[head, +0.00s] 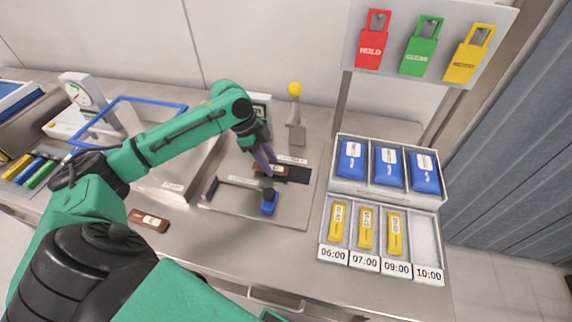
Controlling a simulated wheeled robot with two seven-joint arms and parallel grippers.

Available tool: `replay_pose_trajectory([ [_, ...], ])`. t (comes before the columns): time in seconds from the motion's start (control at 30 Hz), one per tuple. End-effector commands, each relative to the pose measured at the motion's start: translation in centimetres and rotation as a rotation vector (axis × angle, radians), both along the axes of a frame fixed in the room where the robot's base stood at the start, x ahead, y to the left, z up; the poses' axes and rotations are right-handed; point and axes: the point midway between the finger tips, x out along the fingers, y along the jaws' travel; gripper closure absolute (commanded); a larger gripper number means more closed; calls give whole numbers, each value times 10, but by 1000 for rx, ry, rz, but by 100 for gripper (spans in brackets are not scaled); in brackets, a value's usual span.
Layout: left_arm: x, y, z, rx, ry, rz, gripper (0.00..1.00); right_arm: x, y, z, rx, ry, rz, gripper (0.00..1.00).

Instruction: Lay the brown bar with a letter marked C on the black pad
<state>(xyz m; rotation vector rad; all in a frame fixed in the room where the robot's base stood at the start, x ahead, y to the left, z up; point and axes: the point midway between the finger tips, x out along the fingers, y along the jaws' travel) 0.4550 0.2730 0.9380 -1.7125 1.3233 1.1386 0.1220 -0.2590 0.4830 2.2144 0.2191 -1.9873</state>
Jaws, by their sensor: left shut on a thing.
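My left gripper (267,168) points down at the left end of the black pad (298,174) on a grey metal plate. It is shut on a brown bar (278,171) with a pale label, which is partly hidden by the fingers. The bar is at the pad's left part; I cannot tell whether it touches the pad. Its letter is too small to read. A second brown bar (148,220) with a pale label lies on the bench at the left, its letter also unclear. My right gripper is not in view.
A dark rod with a blue end block (269,203) is on the plate in front of the pad. A grey post with a yellow ball (294,89) stands behind. A bin of blue packs (388,190) and a tray of yellow items (428,270) are at right.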

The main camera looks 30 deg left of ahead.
Motion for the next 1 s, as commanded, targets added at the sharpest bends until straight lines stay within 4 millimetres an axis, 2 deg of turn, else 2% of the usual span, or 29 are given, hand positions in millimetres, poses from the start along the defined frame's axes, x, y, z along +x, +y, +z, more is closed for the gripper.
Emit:
replay_pose_trajectory([
  [0.17, 6, -23, 3, -3, -1, -2, 100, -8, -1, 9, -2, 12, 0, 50],
  [0.3, 13, -50, 3, -2, 1, -1, 100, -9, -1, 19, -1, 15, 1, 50],
  [0.4, 12, -46, -10, 2, 2, 1, 100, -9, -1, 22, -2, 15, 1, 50],
  [0.6, 12, -46, -12, 1, 1, 1, 100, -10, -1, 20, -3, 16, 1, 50],
  [0.63, 12, -46, -12, 1, 1, 1, 54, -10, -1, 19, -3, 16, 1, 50],
  [0.7, 12, -46, -12, 1, 1, 1, 31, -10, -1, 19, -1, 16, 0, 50],
  [1.0, 12, -45, -11, 1, 1, 1, 31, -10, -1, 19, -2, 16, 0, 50],
])
